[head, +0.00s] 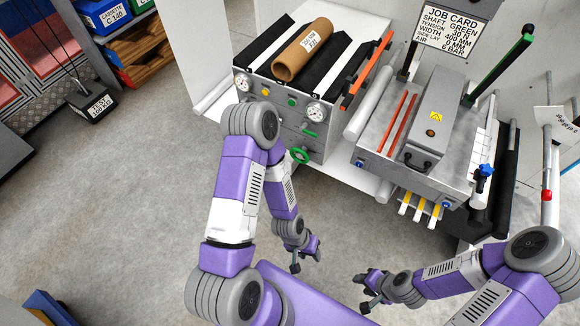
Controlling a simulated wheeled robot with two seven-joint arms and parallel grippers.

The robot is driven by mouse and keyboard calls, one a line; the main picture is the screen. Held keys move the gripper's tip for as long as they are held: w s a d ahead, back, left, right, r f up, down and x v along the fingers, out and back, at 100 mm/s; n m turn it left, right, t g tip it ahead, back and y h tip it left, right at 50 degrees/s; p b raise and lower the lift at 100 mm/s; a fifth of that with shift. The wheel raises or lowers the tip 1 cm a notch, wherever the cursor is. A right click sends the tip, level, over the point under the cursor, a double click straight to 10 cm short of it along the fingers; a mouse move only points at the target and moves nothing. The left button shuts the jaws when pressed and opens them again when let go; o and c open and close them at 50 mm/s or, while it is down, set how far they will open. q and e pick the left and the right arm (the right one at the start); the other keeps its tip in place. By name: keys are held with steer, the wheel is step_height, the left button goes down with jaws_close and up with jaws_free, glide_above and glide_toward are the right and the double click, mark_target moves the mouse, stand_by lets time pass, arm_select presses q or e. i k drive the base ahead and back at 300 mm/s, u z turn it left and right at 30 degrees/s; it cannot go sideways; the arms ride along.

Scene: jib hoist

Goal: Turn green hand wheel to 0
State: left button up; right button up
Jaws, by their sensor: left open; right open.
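The green hand wheel (300,156) is a small ring on the lower front of the grey machine (270,108), just right of my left arm's upper links. Its scale or pointer is too small to read. My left gripper (307,258) is open and empty, pointing down above the floor, well below the wheel in the picture and apart from it. My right gripper (362,293) is open and empty, further right and lower, also away from the machine.
Two round gauges and a green handle (309,133) are near the wheel. A brown roll (303,50) lies on top. At right stands a grey unit (433,110) with yellow-tipped parts below. A TEST 100 KG weight (92,103) hangs at left. Floor in front is clear.

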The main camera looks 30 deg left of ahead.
mark_target(301, 153)
steer(key=u, duration=0.7)
steer(key=i, duration=0.35)
steer(key=u, duration=0.3)
steer(key=k, duration=0.5)
steer(key=z, duration=1)
steer(key=i, duration=0.7)
steer(key=u, duration=0.15)
